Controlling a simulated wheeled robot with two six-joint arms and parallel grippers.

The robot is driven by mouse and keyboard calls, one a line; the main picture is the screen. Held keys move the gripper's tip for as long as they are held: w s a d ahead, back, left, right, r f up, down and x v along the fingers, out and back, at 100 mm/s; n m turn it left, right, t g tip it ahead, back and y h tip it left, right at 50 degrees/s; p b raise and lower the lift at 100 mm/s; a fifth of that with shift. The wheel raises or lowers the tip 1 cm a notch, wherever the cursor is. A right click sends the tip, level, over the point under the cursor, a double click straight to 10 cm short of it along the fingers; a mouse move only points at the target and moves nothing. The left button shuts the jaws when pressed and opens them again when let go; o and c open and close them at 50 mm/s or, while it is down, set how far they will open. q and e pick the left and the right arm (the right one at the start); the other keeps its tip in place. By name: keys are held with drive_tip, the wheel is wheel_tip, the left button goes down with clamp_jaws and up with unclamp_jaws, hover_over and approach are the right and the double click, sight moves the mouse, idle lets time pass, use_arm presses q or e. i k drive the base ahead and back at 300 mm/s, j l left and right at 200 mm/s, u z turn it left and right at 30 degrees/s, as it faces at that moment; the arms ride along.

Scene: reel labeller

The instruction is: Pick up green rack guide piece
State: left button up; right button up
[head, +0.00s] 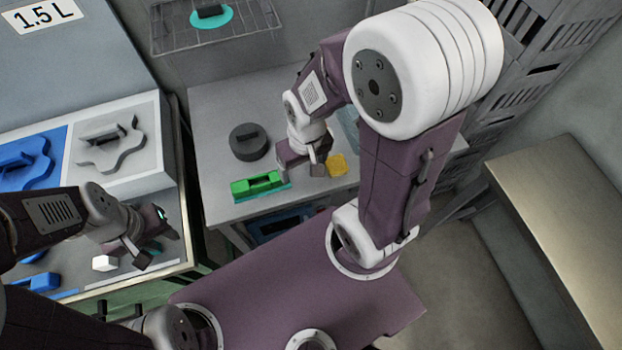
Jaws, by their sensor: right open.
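The green rack guide piece (258,186) is a bright green block with a raised handle, lying near the front edge of the grey table. A teal edge shows beneath it. My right gripper (302,165) is open, just to the right of the green piece, apart from it and with nothing visible between its fingers. My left gripper (154,238) is at the left over the counter with the blue and white trays, far from the green piece. Its fingertips look apart and no held object shows.
A dark round piece (249,142) stands behind the green piece. A yellow piece (337,165) lies right of my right gripper. A wire rack (205,38) with a teal disc is behind. A white block (104,263) and blue pieces lie at the left.

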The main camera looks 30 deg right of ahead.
sight(242, 188)
drive_tip(key=z, duration=0.4)
drive_tip(key=l+u, duration=0.15)
drive_tip(key=l, duration=1.15)
drive_tip(key=i, duration=0.05)
